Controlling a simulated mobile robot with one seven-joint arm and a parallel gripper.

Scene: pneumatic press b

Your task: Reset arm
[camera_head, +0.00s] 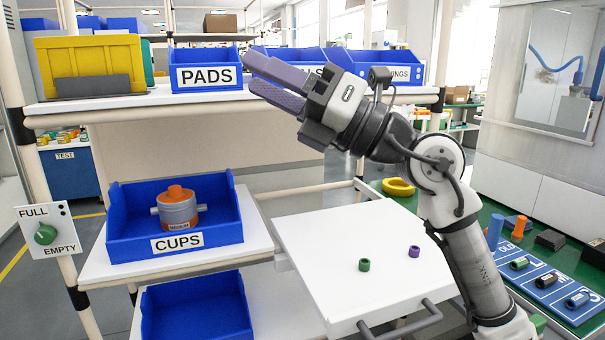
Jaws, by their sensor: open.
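My gripper (276,83) is raised in the upper middle of the head view, pointing up and to the left. Its two purple-grey fingers are apart, with nothing between them. It shows in front of the upper shelf, between the bin labelled PADS (206,68) and a bin (297,60) whose label it partly covers. My arm is bent at the elbow and rises from the lower right.
A white board (340,245) with a handle holds a green ring (364,265) and a purple ring (414,252). A green bench (545,225) with small parts stands at right.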

